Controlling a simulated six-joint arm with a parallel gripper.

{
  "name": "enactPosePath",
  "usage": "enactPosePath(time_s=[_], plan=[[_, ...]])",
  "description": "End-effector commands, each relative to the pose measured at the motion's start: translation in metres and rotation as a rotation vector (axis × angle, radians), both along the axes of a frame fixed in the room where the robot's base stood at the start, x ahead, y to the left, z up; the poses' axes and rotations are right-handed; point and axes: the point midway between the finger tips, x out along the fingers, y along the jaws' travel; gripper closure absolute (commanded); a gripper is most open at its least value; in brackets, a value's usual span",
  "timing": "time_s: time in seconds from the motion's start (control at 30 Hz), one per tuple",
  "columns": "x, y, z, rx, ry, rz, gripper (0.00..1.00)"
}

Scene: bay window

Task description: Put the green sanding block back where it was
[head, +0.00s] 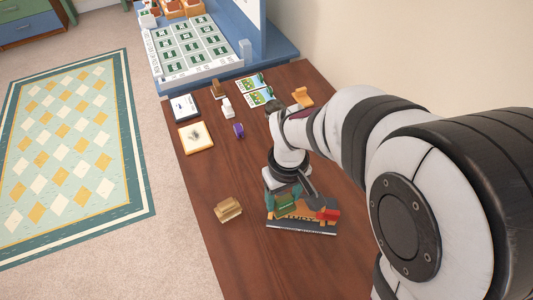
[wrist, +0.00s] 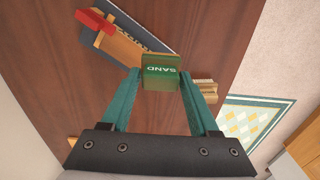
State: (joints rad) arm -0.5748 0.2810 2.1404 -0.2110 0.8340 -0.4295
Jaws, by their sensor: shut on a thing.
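My gripper (wrist: 160,74) has its two teal fingers shut on the green sanding block (wrist: 161,70), marked "SAND". In the head view the green sanding block (head: 287,203) is partly hidden by my gripper (head: 285,192). It is over or just behind a dark lettered board (head: 300,228) on the table; I cannot tell whether it touches. In the wrist view the dark lettered board (wrist: 146,36) extends beyond the block, with an orange-brown wooden piece (wrist: 118,45) and a red piece (wrist: 95,20) on or above it.
A stepped wooden block (head: 228,209) stands left of the board on the brown table (head: 195,180). Farther back are a purple item (head: 239,130), a white item (head: 227,108), a framed tile (head: 195,137) and picture cards (head: 258,96). The table's middle is mostly clear.

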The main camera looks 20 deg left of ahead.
Motion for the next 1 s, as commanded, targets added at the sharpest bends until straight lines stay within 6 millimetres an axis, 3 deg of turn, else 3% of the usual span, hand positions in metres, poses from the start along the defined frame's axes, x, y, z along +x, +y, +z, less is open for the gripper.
enactPosePath(time_s=[0.2,0.33,0.63,0.97,1.0], plan=[[-0.023,0.064,-0.041,-0.003,0.004,0.009,0.91],[-0.031,0.09,-0.057,-0.001,0.003,0.006,0.91],[-0.033,0.099,-0.101,-0.001,0.003,0.002,0.91],[-0.033,0.099,-0.105,-0.001,0.002,0.002,0.91],[-0.033,0.099,-0.106,-0.001,0.002,0.002,0.37]])
